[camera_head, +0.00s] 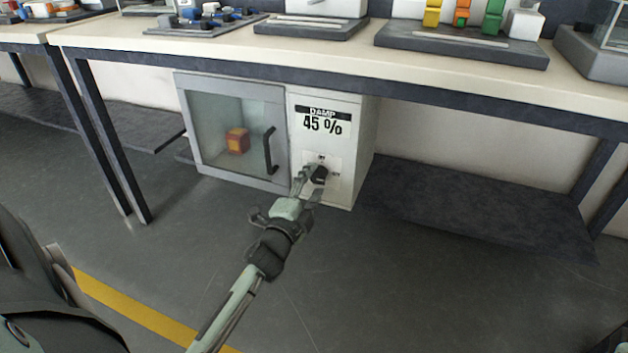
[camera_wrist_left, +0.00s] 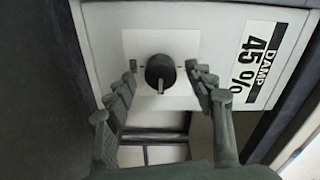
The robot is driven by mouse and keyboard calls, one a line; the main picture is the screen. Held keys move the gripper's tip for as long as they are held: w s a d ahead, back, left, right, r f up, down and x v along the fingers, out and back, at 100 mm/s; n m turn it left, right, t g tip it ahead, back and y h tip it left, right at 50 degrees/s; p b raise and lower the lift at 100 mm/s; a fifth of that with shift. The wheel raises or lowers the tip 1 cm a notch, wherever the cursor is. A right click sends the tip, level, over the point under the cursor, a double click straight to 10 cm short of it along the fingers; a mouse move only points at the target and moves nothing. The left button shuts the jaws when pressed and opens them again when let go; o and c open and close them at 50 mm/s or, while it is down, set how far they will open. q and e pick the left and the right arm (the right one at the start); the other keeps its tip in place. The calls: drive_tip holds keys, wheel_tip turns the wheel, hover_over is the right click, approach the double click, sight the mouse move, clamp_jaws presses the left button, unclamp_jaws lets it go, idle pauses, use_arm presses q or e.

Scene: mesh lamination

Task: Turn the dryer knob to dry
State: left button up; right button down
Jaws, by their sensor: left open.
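The dryer (camera_head: 357,125) is a white-and-grey cabinet under the table, with a glass door on its left and a control panel on its right. The panel's display (camera_head: 323,120) reads "DAMP 45 %". The black dryer knob (camera_head: 319,175) sits low on the panel; it also shows in the left wrist view (camera_wrist_left: 160,72) on a white plate, with a pale pointer mark toward the bottom of that picture. My left gripper (camera_head: 310,180) is open, its fingers (camera_wrist_left: 165,80) on either side of the knob, with gaps visible between fingers and knob. My right gripper is not in view.
The dryer door (camera_head: 184,100) is shut, with a dark handle (camera_head: 270,150) and an orange-yellow block (camera_head: 237,141) behind the glass. The table (camera_head: 400,70) above carries several trays and parts. A dark low shelf (camera_head: 470,205) lies right of the dryer. Floor in front is clear.

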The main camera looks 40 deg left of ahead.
use_arm(q)
drive_tip(key=v, duration=1)
drive_tip(key=shift+s, duration=0.25)
